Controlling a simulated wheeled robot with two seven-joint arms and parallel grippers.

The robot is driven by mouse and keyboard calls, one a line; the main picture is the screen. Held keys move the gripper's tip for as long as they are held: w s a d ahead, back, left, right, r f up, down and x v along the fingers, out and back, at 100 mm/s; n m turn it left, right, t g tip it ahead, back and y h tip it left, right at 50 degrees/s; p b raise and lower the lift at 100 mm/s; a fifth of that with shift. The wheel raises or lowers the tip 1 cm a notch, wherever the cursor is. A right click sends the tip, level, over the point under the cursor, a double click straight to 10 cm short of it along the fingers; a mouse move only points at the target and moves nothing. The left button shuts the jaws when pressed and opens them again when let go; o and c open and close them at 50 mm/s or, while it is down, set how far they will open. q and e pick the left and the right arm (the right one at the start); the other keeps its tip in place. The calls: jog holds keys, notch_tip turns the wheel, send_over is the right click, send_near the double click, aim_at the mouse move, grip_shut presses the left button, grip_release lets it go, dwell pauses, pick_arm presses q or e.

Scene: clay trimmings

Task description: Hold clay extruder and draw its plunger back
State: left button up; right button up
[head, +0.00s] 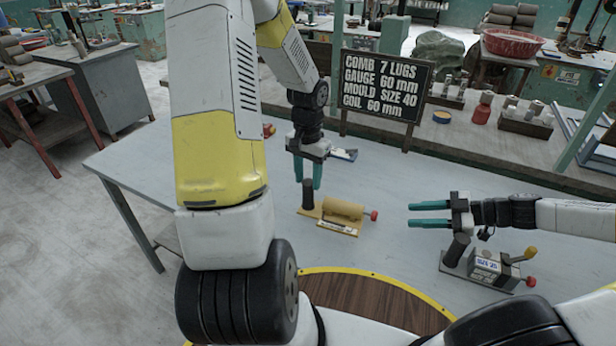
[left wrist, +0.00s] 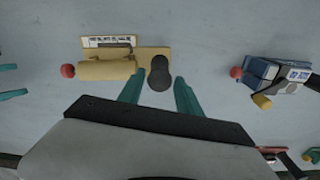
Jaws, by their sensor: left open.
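The clay extruder, by its look, is a yellow barrel (head: 343,209) on a tan base, with a red plunger knob (head: 374,215) at its right end and a black upright grip (head: 308,193) at its left. My left gripper (head: 308,184) is open and points down at this grip. In the left wrist view the round top of the grip (left wrist: 159,74) shows between the fingertips (left wrist: 162,77), with the barrel (left wrist: 105,68) beside it; contact cannot be told. My right gripper (head: 412,214) is open and empty. Its fingers point left at the red knob, with a gap between.
A device with a yellow-knobbed crank (head: 490,267) stands at the right. A blue boxy device (left wrist: 262,70) shows in the left wrist view. A sign (head: 385,85) stands behind. A round wooden board (head: 365,297) lies in front. The tabletop between is clear.

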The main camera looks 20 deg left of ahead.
aim_at(308, 198)
pick_arm(q)
notch_tip(308, 198, down, 8)
jog(key=shift+r, duration=0.15)
dwell(0.3)
grip_shut()
dwell(1.4)
